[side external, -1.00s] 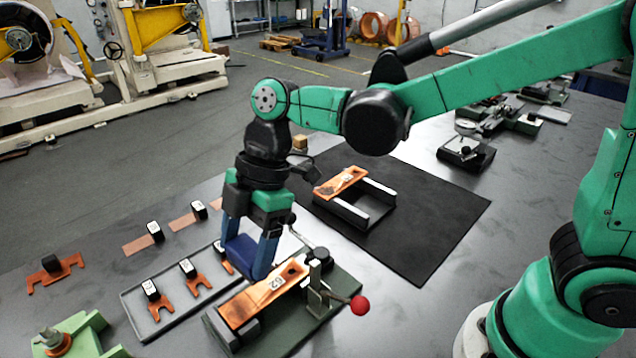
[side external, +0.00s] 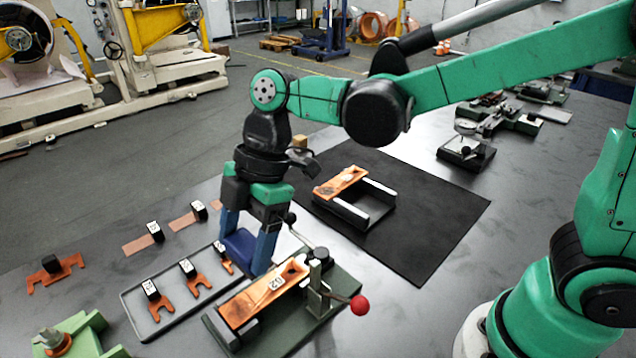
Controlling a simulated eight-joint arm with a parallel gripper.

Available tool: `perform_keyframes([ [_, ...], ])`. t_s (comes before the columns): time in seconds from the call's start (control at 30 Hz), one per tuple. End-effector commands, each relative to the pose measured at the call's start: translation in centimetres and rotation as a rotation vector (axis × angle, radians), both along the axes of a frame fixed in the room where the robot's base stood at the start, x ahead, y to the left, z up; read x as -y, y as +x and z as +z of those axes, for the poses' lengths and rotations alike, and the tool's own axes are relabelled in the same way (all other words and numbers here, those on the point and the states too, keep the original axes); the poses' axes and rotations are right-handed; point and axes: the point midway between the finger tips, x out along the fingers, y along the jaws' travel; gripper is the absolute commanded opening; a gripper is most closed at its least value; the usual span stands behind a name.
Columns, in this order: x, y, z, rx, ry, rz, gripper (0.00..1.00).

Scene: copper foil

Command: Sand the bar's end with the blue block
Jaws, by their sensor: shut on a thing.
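My gripper (side external: 247,250) points down and is shut on the blue block (side external: 240,245). It holds the block just behind the copper bar, over the right end of the grey tray. The copper bar (side external: 245,304) lies in a dark green clamp fixture (side external: 345,290) with a red-knobbed lever. A tag marks the bar, and its right end has dark patches near the clamp. I cannot tell whether the block touches the bar or the tray.
A second copper bar (side external: 341,182) rests on supports on a black mat (side external: 425,235). Flat copper strips (side external: 136,246) lie behind the tray. A green device (side external: 75,338) stands front left.

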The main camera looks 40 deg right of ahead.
Motion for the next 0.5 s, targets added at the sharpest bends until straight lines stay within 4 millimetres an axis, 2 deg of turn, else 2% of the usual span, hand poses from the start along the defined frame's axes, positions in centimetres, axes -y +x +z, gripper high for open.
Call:
perform_keyframes([
  [0.5, 0.0, 0.0, -4.3, 0.0, 0.0, 0.0, 0.21],
])
